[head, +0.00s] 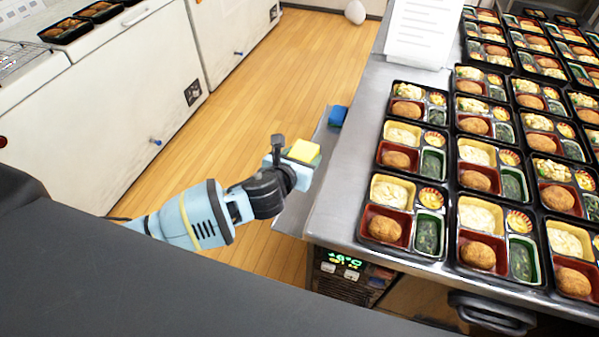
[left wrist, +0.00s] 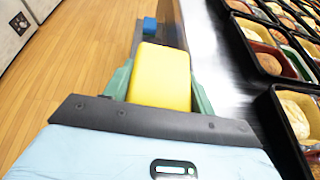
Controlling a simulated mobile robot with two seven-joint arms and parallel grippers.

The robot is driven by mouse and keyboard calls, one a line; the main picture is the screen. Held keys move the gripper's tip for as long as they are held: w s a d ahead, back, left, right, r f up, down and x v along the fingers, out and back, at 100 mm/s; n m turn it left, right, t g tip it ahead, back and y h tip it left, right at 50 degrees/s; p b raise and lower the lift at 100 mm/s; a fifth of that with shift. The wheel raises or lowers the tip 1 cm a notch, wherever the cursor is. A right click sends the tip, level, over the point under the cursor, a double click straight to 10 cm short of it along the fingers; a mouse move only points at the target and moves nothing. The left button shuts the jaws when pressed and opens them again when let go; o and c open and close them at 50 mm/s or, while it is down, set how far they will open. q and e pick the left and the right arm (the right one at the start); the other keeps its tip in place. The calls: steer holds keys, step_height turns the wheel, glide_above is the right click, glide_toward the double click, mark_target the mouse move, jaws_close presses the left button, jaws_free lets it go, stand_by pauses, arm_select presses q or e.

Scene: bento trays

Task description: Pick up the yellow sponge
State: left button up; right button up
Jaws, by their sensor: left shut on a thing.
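The yellow sponge (head: 304,150) is held in my left gripper (head: 302,155), beside the left edge of the steel counter. In the left wrist view the yellow sponge (left wrist: 160,77) sits between the two green fingers of my left gripper (left wrist: 158,80), which are shut on it. A blue sponge-like block (head: 338,116) lies on the low side shelf (head: 318,150) beyond the gripper; it also shows in the left wrist view (left wrist: 150,26). My right gripper is in neither view.
Several bento trays (head: 408,204) with food fill the steel counter (head: 345,185) to the right. White cabinets (head: 110,110) stand at the left.

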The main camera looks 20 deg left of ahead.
mark_target(301, 153)
arm_select(q)
step_height(301, 153, up, 6)
steer(key=shift+f+p, duration=0.1)
steer(key=shift+p, duration=0.3)
steer(key=shift+o, duration=1.3)
steer(key=shift+c, duration=0.8)
steer(key=s+a+r+n+y, duration=0.1)
steer(key=s+a+r, duration=0.4)
steer(key=s+r, duration=0.3)
steer(key=shift+s+a+y, duration=0.3)
steer(key=shift+s+a, duration=0.1)
steer(key=shift+s, duration=0.5)
steer(key=shift+d+r, duration=0.1)
